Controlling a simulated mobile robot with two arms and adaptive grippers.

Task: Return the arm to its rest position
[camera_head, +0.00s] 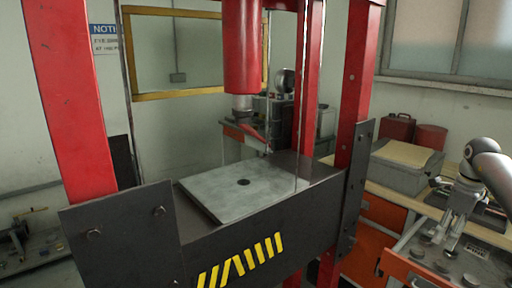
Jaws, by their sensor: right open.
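My right arm (488,163) comes in from the right edge, grey and white with a dark joint. Its right gripper (440,240) points down, with its fingers apart and nothing seen between them. It is over the workbench area at the right, above an open drawer (460,262) holding small round metal parts. Whether the fingertips touch anything there cannot be told. My left gripper is not in view. No gate valve can be made out.
A red press (240,45) with a dark bed and grey plate (240,185) fills the middle. Its right post (355,90) stands left of my right gripper. A grey box (405,165) sits on the bench behind the gripper, near red containers (398,128). A yellow frame (190,94) stands behind the press.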

